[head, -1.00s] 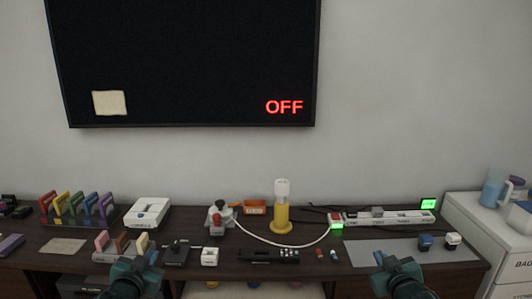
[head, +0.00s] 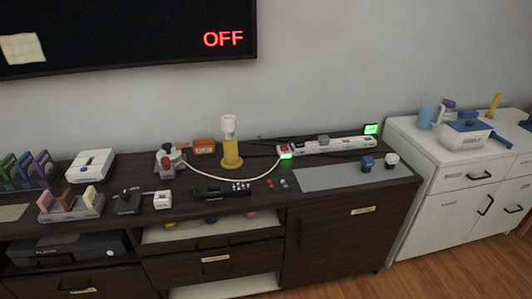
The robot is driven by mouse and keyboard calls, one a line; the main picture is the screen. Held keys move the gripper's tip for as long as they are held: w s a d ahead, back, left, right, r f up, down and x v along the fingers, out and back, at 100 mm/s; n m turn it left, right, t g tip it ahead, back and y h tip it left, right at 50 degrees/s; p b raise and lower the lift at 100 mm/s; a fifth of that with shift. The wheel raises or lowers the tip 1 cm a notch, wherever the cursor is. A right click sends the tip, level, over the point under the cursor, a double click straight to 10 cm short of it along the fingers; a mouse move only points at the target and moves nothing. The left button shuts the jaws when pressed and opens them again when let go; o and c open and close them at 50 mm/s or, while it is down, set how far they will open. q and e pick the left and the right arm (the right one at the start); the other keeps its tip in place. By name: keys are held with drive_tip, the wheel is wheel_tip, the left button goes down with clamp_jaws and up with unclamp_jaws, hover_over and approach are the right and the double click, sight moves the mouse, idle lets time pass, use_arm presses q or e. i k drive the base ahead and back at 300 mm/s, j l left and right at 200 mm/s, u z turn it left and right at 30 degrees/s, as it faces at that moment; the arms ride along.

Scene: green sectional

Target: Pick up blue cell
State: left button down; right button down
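A tiny blue piece (head: 284,184), which looks like a small cell, lies on the dark wooden console top (head: 330,197) near its front edge. A tiny red piece (head: 270,183) lies just left of it. A larger dark blue block (head: 367,163) with a light base stands on the grey mat (head: 325,178) to the right. I cannot tell for certain which blue item is the cell. Neither of my grippers shows in the head view now.
A black remote-like bar (head: 221,191) lies left of the small pieces. Behind are a yellow cylinder (head: 232,153) with a white top and a white strip (head: 325,146) with a green light. A white block (head: 391,159) stands on the mat. A white cabinet (head: 470,175) adjoins at right.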

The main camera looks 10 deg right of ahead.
sight(285, 187)
drive_tip(key=i+l, duration=0.25)
drive_tip(key=l, duration=0.15)
drive_tip(key=i+l, duration=0.5)
drive_tip(key=l, duration=0.25)
